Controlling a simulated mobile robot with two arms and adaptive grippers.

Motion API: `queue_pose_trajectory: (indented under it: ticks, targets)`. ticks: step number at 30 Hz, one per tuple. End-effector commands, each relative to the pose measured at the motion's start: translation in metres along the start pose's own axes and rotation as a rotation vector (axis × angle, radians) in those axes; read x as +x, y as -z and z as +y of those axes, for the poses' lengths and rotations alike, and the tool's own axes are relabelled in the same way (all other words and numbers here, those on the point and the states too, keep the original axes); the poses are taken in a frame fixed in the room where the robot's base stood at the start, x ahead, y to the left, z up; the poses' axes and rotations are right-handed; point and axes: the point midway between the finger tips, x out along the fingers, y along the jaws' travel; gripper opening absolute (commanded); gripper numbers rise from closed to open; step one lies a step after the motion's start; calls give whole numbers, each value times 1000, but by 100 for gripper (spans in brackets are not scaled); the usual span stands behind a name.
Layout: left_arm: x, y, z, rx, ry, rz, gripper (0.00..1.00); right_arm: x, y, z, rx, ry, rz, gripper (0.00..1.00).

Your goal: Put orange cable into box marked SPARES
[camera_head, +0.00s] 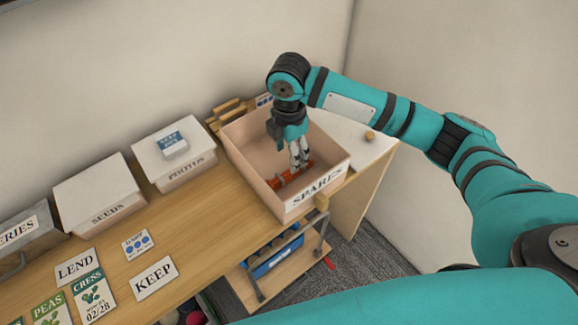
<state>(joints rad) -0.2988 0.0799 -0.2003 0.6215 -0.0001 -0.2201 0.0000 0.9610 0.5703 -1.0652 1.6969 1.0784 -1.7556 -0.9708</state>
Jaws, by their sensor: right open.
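The pink box marked SPARES (257,176) stands open at the right end of the wooden desk. An orange-red item (283,183), which looks like the orange cable, lies on the floor of this box. My right gripper (300,164) reaches down inside the box with its fingers just above or at the item. It is open. The fingers hide part of the item, and I cannot tell whether they touch it. My left gripper is out of view.
White boxes marked SEEDS (98,190) and PHOTOS (174,150) stand left of the pink box. Cards marked LEND (75,266) and KEEP (154,278) lie in front. A blue item (276,260) sits below the desk top.

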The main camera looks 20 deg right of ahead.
Motion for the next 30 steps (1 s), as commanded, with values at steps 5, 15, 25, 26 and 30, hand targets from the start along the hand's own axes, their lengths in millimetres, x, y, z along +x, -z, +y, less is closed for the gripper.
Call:
queue_pose_trajectory:
  ticks: [5,15,25,26,30]
  targets:
    - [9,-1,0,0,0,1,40,-30,0,1,-1,-2,-1,56]
    - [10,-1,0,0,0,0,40,-48,0,0,0,1,0,56]
    - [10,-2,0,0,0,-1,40,-48,0,0,0,1,1,56]
    - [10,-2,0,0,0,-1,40,-48,0,0,0,1,1,56]
    - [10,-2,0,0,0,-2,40,-47,0,0,0,1,1,56]
